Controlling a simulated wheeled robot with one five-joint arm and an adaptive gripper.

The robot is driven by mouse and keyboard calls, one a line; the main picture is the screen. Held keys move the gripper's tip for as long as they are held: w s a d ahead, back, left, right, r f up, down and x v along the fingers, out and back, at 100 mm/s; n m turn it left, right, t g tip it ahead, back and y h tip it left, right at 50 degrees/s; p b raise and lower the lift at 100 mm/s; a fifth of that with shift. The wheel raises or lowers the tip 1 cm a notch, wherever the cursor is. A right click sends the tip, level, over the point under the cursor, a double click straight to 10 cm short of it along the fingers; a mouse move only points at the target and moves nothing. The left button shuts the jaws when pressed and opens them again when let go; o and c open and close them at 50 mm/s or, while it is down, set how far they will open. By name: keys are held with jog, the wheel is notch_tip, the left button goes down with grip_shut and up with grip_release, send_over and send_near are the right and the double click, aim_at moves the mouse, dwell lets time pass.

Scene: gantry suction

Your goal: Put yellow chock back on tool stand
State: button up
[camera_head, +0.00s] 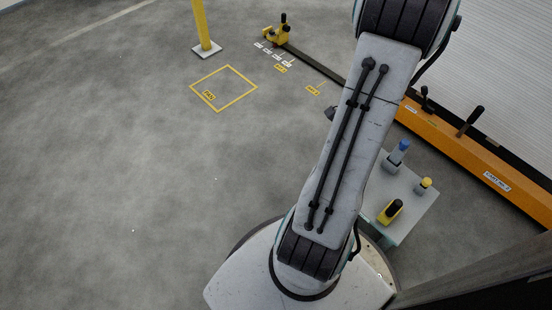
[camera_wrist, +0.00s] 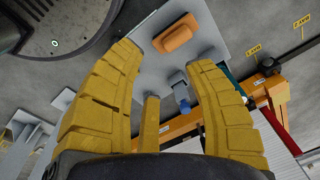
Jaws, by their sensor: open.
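The tool stand (camera_head: 405,220) is a small grey-topped table beside my base; its top (camera_wrist: 225,28) also fills the upper middle of the wrist view. A yellow block with a black part (camera_head: 390,211), which may be the yellow chock, lies on its near side; an orange-looking block (camera_wrist: 176,36) in the wrist view appears to be the same. My gripper (camera_wrist: 168,50) is open above the stand, its yellow fingers spread apart. The block shows beyond the fingertips, apart from them. A yellow post (camera_wrist: 152,122) shows between the fingers, with clear gaps. My gripper is not visible in the head view.
A blue-topped tool (camera_head: 400,150) and a yellow-topped piece (camera_head: 425,184) stand on the tool stand. An orange beam (camera_head: 475,160) with black levers runs behind it. A yellow piece with black knobs (camera_head: 276,34) sits at the rail's far end. Floor at left is clear.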

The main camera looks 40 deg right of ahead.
jog(key=w+a+r+n, duration=0.5)
jog(key=w+a, duration=0.1)
jog(key=a, duration=0.2)
jog(key=s+a+r+n+t, duration=0.1)
jog(key=a+r+n, duration=0.3)
jog(key=a+n, duration=0.4)
jog(key=s+a+r+n+t+y, duration=0.1)
jog(key=a+r+n, duration=0.4)
jog(key=a, duration=1)
jog(key=shift+s+n, duration=0.2)
jog(key=shift+n, duration=1.7)
jog(key=shift+d, duration=0.1)
